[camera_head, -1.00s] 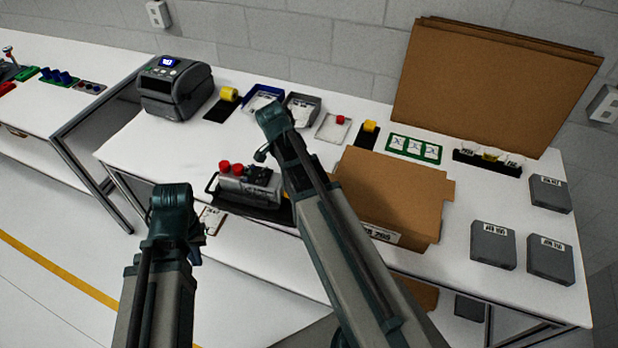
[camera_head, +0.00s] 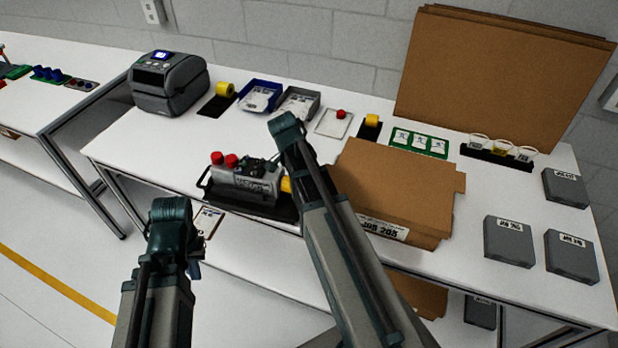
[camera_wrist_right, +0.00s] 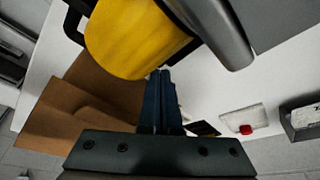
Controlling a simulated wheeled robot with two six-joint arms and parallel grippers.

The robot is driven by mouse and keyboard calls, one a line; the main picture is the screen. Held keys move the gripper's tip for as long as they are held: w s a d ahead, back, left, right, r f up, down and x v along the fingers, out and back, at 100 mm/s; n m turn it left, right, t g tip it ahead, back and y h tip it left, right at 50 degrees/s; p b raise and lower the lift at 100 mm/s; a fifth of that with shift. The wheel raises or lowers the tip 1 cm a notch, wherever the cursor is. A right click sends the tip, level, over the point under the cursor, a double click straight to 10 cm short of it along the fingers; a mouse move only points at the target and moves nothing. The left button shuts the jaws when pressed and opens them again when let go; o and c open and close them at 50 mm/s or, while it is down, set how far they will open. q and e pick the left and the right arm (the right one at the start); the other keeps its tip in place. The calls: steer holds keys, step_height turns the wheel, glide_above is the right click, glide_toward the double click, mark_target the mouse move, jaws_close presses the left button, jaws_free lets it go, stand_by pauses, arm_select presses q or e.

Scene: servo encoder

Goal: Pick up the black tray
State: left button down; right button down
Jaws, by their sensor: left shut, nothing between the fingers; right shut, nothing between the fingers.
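The black tray (camera_head: 250,207) lies on the white table near its front edge, with a looped handle at its left end. On it sits a grey motor-like device (camera_head: 246,184) with two red caps and a yellow end. My right arm hides the tray's right end. My left gripper (camera_head: 195,268) is shut and empty, low in front of the table, left of the tray and mostly behind its own arm. My right gripper (camera_wrist_right: 161,98) is shut and empty in the right wrist view, its fingertips close to the yellow end (camera_wrist_right: 130,38); contact is unclear. The head view hides it.
A cardboard box (camera_head: 398,190) stands right of the tray. A label printer (camera_head: 170,84), a blue bin (camera_head: 260,94) and a grey bin (camera_head: 298,103) stand behind. Grey boxes (camera_head: 508,242) lie at the right. Table left of the tray is clear.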

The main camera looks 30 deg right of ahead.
steer(key=shift+a, duration=0.9)
